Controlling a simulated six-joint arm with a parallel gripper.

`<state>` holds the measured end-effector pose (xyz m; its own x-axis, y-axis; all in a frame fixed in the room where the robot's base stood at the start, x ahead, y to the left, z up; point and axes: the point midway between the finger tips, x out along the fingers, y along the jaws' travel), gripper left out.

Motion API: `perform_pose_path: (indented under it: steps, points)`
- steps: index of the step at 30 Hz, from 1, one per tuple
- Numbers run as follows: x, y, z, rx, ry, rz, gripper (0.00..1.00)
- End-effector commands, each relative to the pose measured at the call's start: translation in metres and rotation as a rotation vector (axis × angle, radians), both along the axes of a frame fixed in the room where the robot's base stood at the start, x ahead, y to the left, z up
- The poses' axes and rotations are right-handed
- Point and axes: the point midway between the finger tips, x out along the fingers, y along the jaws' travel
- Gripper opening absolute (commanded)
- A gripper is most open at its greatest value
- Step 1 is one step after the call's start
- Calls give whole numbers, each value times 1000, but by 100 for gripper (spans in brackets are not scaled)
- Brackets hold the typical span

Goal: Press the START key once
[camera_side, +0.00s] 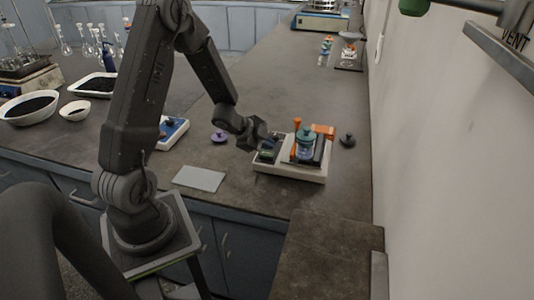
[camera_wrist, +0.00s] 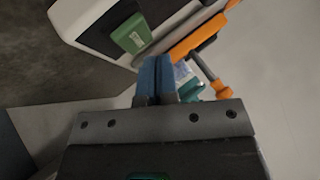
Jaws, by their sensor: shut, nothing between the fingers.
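The sieve shaker (camera_side: 290,176) is a white-based machine on the dark bench, with a teal-topped clear vessel (camera_side: 306,146) and orange parts on it. In the wrist view a green key (camera_wrist: 130,34) sits on the shaker's black panel; I take it for the START key, though its label is too small to read. My gripper (camera_side: 270,139) is over the left end of the shaker, close to the panel. Its blue fingers (camera_wrist: 156,66) are shut with nothing between them. In the wrist view the fingertips lie just below the green key; I cannot tell whether they touch the panel.
A black knob-like piece (camera_side: 347,141) stands right of the shaker, and a purple one (camera_side: 219,137) to its left. A light grey plate (camera_side: 199,179) lies near the bench's front edge. White bowls (camera_side: 28,106) and glassware are far left. A wall bounds the right.

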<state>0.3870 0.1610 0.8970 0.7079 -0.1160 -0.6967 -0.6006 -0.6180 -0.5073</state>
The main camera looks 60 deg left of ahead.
Motion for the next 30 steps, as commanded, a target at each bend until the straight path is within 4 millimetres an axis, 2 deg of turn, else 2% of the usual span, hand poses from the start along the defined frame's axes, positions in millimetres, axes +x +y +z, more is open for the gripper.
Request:
perform_pose_path:
  steps: [30]
  points:
    - [0, 0, -10, 0, 0, 0, 0]
